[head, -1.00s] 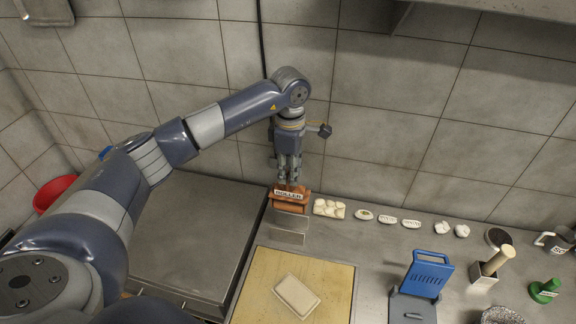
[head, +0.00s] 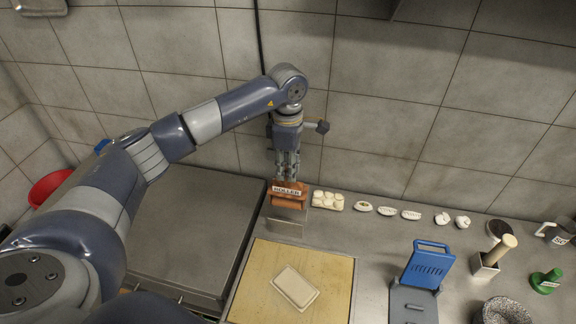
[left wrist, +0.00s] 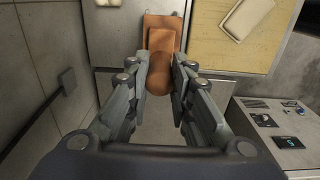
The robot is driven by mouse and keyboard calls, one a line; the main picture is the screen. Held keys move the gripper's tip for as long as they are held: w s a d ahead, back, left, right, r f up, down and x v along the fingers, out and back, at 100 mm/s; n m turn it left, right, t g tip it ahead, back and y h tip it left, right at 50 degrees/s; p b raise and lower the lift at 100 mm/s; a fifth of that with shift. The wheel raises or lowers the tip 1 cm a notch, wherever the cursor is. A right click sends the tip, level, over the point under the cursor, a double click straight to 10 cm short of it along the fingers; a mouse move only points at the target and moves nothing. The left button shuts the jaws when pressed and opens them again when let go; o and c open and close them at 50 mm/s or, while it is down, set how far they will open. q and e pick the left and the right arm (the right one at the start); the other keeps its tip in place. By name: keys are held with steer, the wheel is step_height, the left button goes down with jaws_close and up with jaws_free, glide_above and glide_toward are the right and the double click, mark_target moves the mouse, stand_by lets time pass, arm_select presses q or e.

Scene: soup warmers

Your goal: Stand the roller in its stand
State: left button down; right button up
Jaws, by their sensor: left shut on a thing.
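My left gripper (head: 287,176) points down at the back of the counter, its fingers shut on the rounded wooden end of the roller. In the left wrist view the roller (left wrist: 160,82) shows as an orange-brown round end between the fingertips (left wrist: 160,70). Just below the fingers is an orange-brown piece with a white ROLLER label (head: 287,190), which I take to be the stand; it also shows in the left wrist view (left wrist: 163,20). The fingers hide much of the roller. I cannot tell whether it is seated. My right gripper is not in view.
A steel-topped unit (head: 190,225) lies left, a wooden board (head: 250,290) with a pale slab (head: 296,287) in front. White moulded pieces (head: 328,201) and small labelled ones stand right along the wall. The tiled wall is close behind.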

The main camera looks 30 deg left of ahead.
mark_target(288, 186)
arm_select(q)
step_height(288, 186, down, 2)
steer(key=shift+f+b, duration=0.1)
steer(key=shift+b, duration=0.6)
steer(key=shift+f+b, duration=2.1)
steer(key=shift+f, duration=0.5)
steer(key=shift+f+b, duration=1.45)
steer(key=shift+f, duration=0.4)
steer(key=shift+f, duration=0.2)
steer(key=c, duration=1.4)
jaws_free()
steer(key=shift+o, duration=0.3)
